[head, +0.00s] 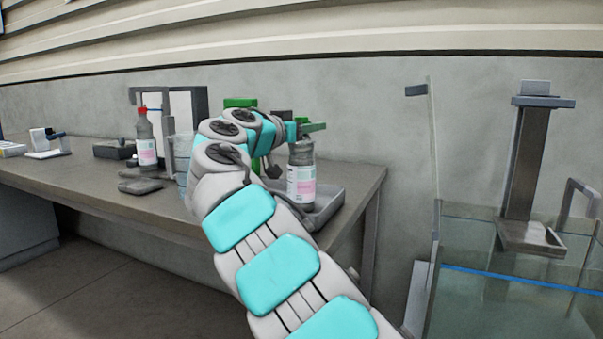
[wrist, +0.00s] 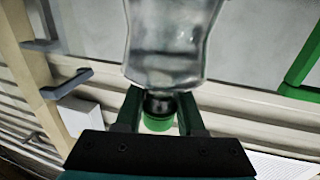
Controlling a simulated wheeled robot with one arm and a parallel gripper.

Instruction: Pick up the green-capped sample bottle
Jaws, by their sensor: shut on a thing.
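The green-capped sample bottle shows in the wrist view with its clear grey body (wrist: 172,40) at the top and its green cap (wrist: 158,123) between my fingers. My gripper (wrist: 159,112) is shut on the bottle at its neck and cap. In the head view, my gripper (head: 303,129) is above a grey bottle with a white and pink label (head: 301,184), at the grey tray (head: 333,200) near the bench's right end. The cap is hidden there, and I cannot tell whether the bottle's base touches the tray.
A red-capped bottle (head: 147,143) stands further left on the bench (head: 110,192). A green object (head: 240,103) is partly hidden behind my arm. A glass tank (head: 520,285) with a metal column (head: 525,160) stands to the right, beyond a gap.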

